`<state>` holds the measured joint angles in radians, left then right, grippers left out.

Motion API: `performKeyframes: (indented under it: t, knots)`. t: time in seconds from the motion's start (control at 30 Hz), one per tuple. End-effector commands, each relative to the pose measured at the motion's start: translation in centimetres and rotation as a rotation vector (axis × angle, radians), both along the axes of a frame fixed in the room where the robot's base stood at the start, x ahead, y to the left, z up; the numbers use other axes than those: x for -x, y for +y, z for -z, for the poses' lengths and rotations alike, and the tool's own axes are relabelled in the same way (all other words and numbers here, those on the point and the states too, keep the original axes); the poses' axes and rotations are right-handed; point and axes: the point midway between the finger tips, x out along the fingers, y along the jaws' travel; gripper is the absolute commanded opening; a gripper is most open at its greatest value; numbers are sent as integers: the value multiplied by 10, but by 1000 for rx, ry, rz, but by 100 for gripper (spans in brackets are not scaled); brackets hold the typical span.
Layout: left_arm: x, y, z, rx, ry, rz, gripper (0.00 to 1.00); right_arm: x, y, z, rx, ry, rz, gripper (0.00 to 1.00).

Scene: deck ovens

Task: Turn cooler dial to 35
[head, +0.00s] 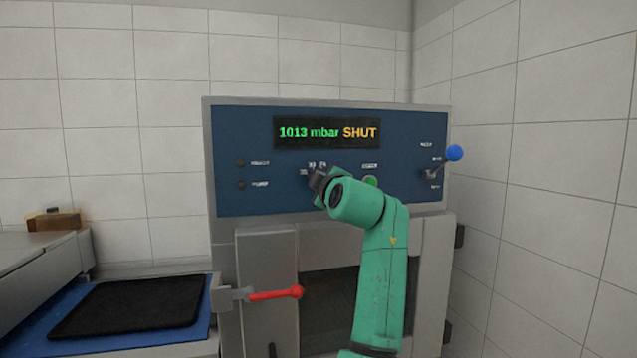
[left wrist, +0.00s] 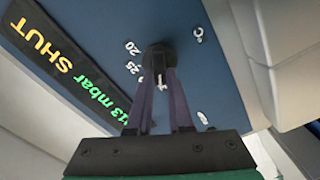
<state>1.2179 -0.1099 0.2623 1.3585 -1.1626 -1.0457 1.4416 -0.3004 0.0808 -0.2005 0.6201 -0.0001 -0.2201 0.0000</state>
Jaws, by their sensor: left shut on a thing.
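The cooler dial (left wrist: 158,52) is a dark round knob on the blue panel. A small white mark shows at its lower edge between my fingers in the left wrist view. Labels 20 and 25 are readable beside it; other labels are hidden or too small to read. My left gripper (left wrist: 160,76) is shut on the dial, one finger on each side. In the head view my left gripper (head: 318,184) reaches the panel below the display and hides most of the dial. My right gripper is not in view.
The display (head: 327,133) reads 1013 mbar SHUT. A green button (head: 370,181) sits just right of my gripper, and a blue-knobbed lever (head: 454,153) at the panel's right. A red-tipped handle (head: 275,294) sticks out below. A dark mat (head: 130,306) lies at left.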

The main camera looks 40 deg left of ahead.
Motion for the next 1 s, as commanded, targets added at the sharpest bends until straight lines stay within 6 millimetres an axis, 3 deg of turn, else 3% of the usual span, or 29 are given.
performKeyframes:
  t: [0.17, 0.2, 0.27, 0.67, 0.77, 1.0]
  knots:
    - [0, 0, 1, 3, 0, 0, 0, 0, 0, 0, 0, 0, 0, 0]
    - [0, 0, 1, 3, 0, 0, 26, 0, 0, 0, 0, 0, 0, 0]
    - [0, 0, 1, 3, 0, 0, 49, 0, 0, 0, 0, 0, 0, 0]
    - [4, -6, 2, 0, -2, 0, 49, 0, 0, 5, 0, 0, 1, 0]
    - [14, -22, 5, 1, -4, 3, 49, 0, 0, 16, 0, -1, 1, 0]
    - [55, -81, 6, 2, -4, 5, 49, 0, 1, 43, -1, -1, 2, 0]
